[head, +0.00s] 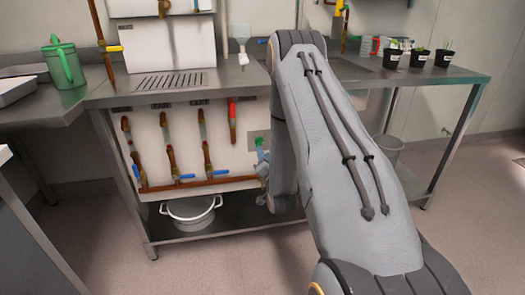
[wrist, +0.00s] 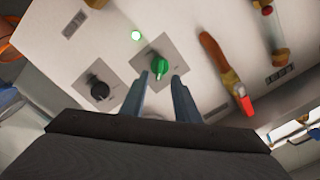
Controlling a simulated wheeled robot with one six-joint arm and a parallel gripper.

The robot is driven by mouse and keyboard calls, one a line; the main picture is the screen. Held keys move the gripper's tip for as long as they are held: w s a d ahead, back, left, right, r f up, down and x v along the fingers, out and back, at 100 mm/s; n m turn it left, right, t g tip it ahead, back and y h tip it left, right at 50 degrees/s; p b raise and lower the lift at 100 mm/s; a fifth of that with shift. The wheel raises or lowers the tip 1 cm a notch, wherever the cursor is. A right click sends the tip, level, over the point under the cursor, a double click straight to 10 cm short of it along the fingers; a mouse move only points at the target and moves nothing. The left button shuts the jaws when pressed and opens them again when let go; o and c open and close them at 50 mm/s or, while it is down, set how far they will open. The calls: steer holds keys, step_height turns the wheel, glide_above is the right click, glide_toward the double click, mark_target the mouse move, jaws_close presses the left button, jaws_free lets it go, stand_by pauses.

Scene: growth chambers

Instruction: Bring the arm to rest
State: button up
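My arm reaches forward across the head view and hides most of my gripper. In the wrist view, my gripper (wrist: 169,78) shows two grey fingers apart with nothing held between them. A green knob (wrist: 160,67) on a grey plate lies just beyond the fingertips. I cannot tell whether they touch it. The knob also shows as a small green spot in the head view (head: 259,142), on the white panel below the bench, beside my arm.
In the head view, the steel bench (head: 240,84) overhangs the panel. A white pot (head: 190,212) stands on the lower shelf. Floor is clear in front.

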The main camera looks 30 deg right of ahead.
steer(key=shift+s+a, duration=0.2)
steer(key=shift+s, duration=0.4)
steer(key=w+a+r+n+g+y, duration=0.25)
steer(key=a+r+n+g, duration=0.2)
steer(key=a, duration=0.55)
steer(key=s+a+r+n+g+y, duration=0.25)
steer(key=s+a+r+g, duration=0.2)
steer(key=s+a, duration=0.45)
steer(key=s+a+r+n+g, duration=0.3)
steer(key=s+a, duration=0.1)
steer(key=s, duration=0.7)
steer(key=s+a+r+n+g, duration=0.2)
steer(key=s+a+r+g, duration=0.1)
steer(key=s, duration=0.7)
steer(key=s+a+r+n+g, duration=0.2)
steer(key=s+a+r+n, duration=0.15)
steer(key=s, duration=0.75)
steer(key=d+r+m+p, duration=0.3)
steer(key=d+r+p, duration=0.5)
steer(key=p, duration=0.8)
steer(key=shift+w+r, duration=0.15)
steer(key=shift+w, duration=0.2)
